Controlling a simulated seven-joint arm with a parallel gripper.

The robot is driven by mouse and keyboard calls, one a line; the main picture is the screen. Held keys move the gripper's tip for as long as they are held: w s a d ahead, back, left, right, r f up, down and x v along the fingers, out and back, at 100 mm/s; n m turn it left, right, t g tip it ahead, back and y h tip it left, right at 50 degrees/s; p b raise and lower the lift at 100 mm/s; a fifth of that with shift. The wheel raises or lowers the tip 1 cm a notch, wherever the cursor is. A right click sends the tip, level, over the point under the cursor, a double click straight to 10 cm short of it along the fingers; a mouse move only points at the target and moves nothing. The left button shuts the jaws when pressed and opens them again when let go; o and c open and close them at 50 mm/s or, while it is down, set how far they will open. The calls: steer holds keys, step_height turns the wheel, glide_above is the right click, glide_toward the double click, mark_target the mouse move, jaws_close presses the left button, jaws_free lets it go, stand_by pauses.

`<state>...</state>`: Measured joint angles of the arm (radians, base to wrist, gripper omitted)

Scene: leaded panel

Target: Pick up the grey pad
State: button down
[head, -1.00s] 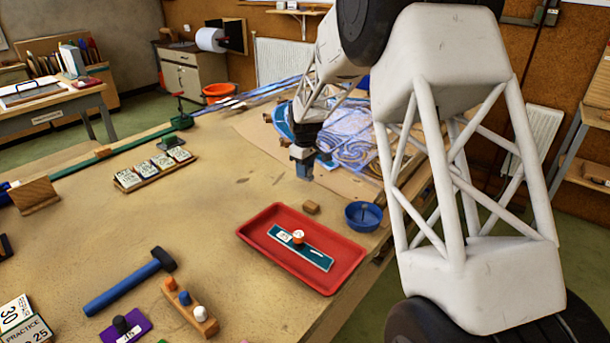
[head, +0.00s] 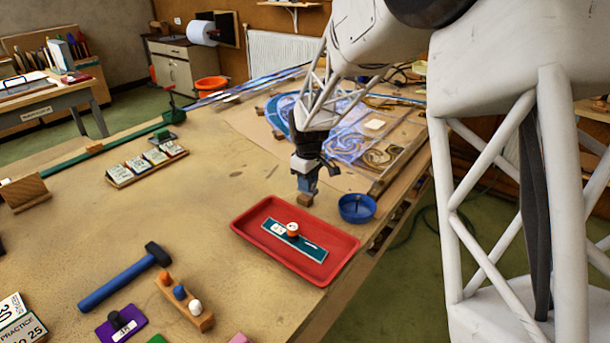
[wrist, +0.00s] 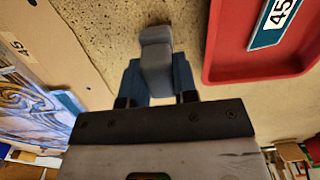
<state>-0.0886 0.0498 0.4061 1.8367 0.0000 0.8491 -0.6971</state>
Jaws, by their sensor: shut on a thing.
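The grey pad (wrist: 156,62) shows in the wrist view as a small rounded grey block between my two blue fingers. My gripper (wrist: 160,80) is shut on it, and the pad's far end sticks out past the fingertips. In the head view my gripper (head: 305,186) points down at the table, behind the red tray. A small tan-brown block (head: 305,200) shows directly under the fingertips there. I cannot tell whether it is part of the held pad, or whether there is a gap below it.
The red tray (head: 247,228), holding a teal numbered strip, is close in front of my gripper. A blue bowl (head: 357,209) stands to the right. The blue patterned panel (head: 352,146) lies behind. The table left of my gripper is clear up to a rack of tiles (head: 122,180).

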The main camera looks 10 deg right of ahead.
steer(key=shift+s+d+r, duration=0.1)
steer(key=shift+s+r, duration=0.05)
steer(key=shift+s, duration=0.95)
steer(key=c, duration=1.5)
jaws_free()
steer(key=shift+c, duration=1.1)
steer(key=shift+w+d+r, duration=0.1)
steer(key=shift+w+d, duration=0.1)
steer(key=shift+w, duration=0.1)
steer(key=w+d+r+m, duration=0.1)
steer(key=w+d+r, duration=0.1)
steer(key=w+d, duration=0.6)
steer(key=w+d+r+m, duration=0.1)
steer(key=w+d+r, duration=0.2)
steer(key=w+d, duration=0.5)
steer(key=shift+d, duration=0.2)
